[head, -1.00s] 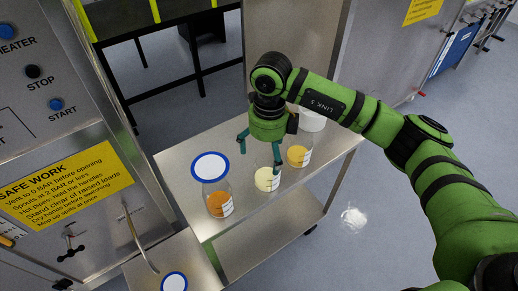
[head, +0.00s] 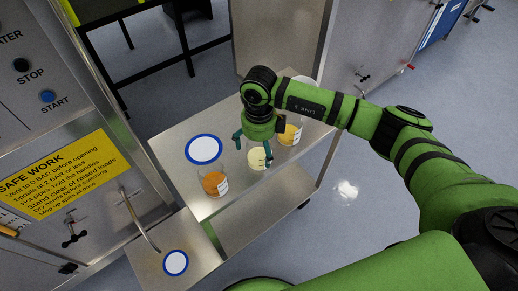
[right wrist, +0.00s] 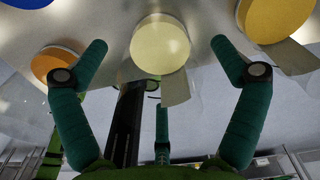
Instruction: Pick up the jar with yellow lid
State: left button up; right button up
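Three clear jars with white labels stand on the metal cart. The left holds orange contents (head: 214,183), the middle pale yellow (head: 257,160), the right amber yellow (head: 289,135). I cannot make out a separate lid on any of them. My right gripper (head: 254,150) is open just above the middle jar, its fingers to either side of it. In the right wrist view the pale yellow round of the middle jar (right wrist: 160,45) lies between the spread fingers, apart from them. The orange round (right wrist: 55,64) is at left and the amber one (right wrist: 272,18) at right. My left gripper is out of view.
A blue-rimmed white disc (head: 203,149) lies on the cart top (head: 178,158) behind the orange jar. Another blue-rimmed disc (head: 176,263) is on the lower left surface. A whitish container (head: 306,83) stands behind my arm. A steel panel with a yellow sign (head: 60,178) is at left.

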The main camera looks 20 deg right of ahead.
jog(key=c, duration=1.1)
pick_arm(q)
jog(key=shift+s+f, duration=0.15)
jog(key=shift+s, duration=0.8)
pick_arm(e)
jog(key=shift+r, duration=0.1)
